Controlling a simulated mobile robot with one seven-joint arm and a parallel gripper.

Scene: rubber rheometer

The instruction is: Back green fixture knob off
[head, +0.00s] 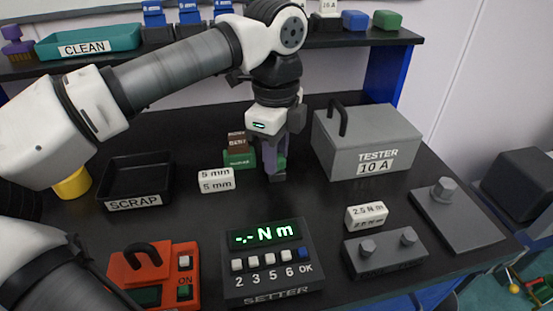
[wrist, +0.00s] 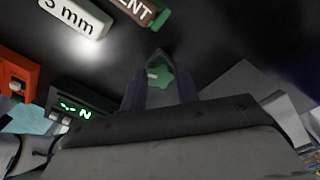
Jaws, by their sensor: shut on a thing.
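My gripper (head: 272,160) points down at the middle of the black table, in front of the stacked green and brown blocks. In the wrist view my gripper (wrist: 160,88) has its two fingers on either side of a green star-shaped knob (wrist: 161,74) and is shut on it.
A green block (head: 238,160) with brown blocks on it stands just left of the gripper, and white 5 mm blocks (head: 216,181) are further left. The grey tester (head: 366,142) is to the right. The setter (head: 273,262) stands in front, its display showing dashes and N m.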

